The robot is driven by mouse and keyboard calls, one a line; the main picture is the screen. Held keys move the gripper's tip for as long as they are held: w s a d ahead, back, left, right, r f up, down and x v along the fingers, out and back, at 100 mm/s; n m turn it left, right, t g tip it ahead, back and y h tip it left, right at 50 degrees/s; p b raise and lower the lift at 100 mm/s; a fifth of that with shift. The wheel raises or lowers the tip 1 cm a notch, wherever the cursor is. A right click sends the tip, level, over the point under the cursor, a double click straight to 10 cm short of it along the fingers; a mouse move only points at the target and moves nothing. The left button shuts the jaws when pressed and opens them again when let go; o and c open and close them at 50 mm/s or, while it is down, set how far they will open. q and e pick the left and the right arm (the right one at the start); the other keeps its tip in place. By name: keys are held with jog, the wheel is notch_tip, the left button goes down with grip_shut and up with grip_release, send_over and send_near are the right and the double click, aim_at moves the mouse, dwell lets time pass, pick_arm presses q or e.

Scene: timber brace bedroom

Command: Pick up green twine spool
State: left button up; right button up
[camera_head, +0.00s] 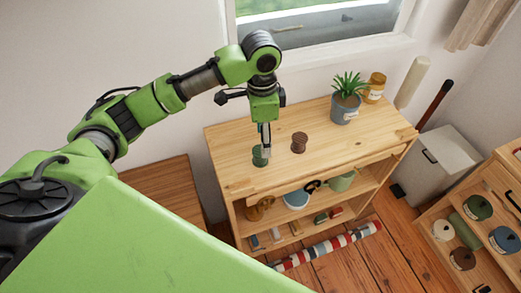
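The green twine spool (258,159) stands upright on the top of the wooden shelf unit, near its front left part. My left gripper (266,149) points down at the spool, and its fingertips overlap the spool's upper right side in the head view. The fingers hide part of the spool. I cannot tell whether they touch it or are closed on it. A brown spool (299,142) stands a little to the right. My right gripper is not in view.
The wooden shelf unit (345,147) has a potted plant (345,109) and an amber jar (374,88) at the back right of its top. Bowls and tools fill the lower shelves. A window (310,27) is behind. The top's middle right is clear.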

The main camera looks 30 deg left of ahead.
aim_at(260, 151)
pick_arm(q)
jog(key=a+f, duration=0.1)
jog(key=f, duration=0.1)
jog(key=w+a+f, duration=0.1)
jog(key=f, duration=0.1)
jog(key=f+p, duration=0.1)
jog(key=f, duration=0.1)
jog(key=shift+w+a, duration=0.25)
jog(key=shift+a, duration=0.15)
jog(key=shift+d+f+p, duration=0.1)
jog(key=shift+f+p, duration=0.3)
jog(key=shift+f, duration=0.15)
jog(key=f, duration=0.1)
jog(key=f+p, duration=0.1)
jog(key=f, duration=0.1)
jog(key=shift+w+d+f, duration=0.1)
jog(key=shift+d+f, duration=0.15)
jog(key=shift+f, duration=0.45)
jog(key=c, duration=1.2)
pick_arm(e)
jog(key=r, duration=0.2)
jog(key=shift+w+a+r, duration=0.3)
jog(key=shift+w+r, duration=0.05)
